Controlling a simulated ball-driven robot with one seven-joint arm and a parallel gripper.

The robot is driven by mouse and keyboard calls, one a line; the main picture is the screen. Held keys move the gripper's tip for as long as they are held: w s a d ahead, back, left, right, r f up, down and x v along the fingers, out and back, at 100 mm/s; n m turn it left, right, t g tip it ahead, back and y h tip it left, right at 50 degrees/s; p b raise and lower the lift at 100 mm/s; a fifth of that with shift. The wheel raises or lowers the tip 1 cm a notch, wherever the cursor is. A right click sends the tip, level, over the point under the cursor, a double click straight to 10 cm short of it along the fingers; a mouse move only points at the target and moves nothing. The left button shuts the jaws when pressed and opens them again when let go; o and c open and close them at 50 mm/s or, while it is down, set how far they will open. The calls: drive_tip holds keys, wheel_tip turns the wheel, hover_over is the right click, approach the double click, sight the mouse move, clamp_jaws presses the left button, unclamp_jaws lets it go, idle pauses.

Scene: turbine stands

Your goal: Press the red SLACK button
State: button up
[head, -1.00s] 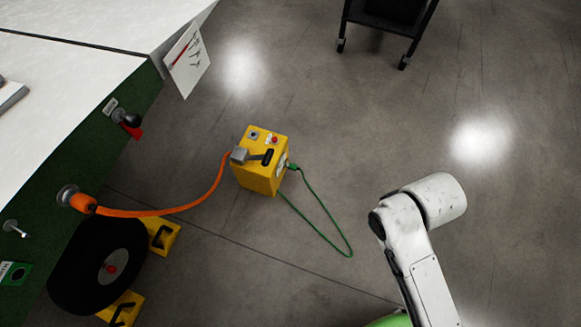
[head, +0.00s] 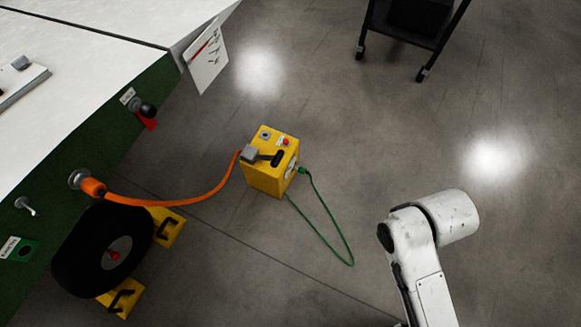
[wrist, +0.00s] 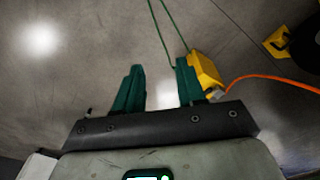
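A yellow box (head: 264,178) stands on the floor in the middle of the head view. A small red button (head: 286,141) sits on its top face, beside a black handle and a grey connector; its label is too small to read. In the wrist view the yellow box (wrist: 205,72) shows partly behind the right finger, and the button cannot be made out. My gripper (wrist: 160,88) has two green fingers spread apart with nothing between them. The fingers are out of sight in the head view, where only my white arm shows.
An orange hose (head: 175,202) runs from the box to the green-sided stand (head: 108,150) at left. A green cable (head: 340,240) loops on the floor right of the box. A black wheel (head: 85,265) with yellow chocks is lower left. A black cart (head: 410,35) stands at the back.

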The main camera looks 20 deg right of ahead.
clamp_jaws()
idle(1.5)
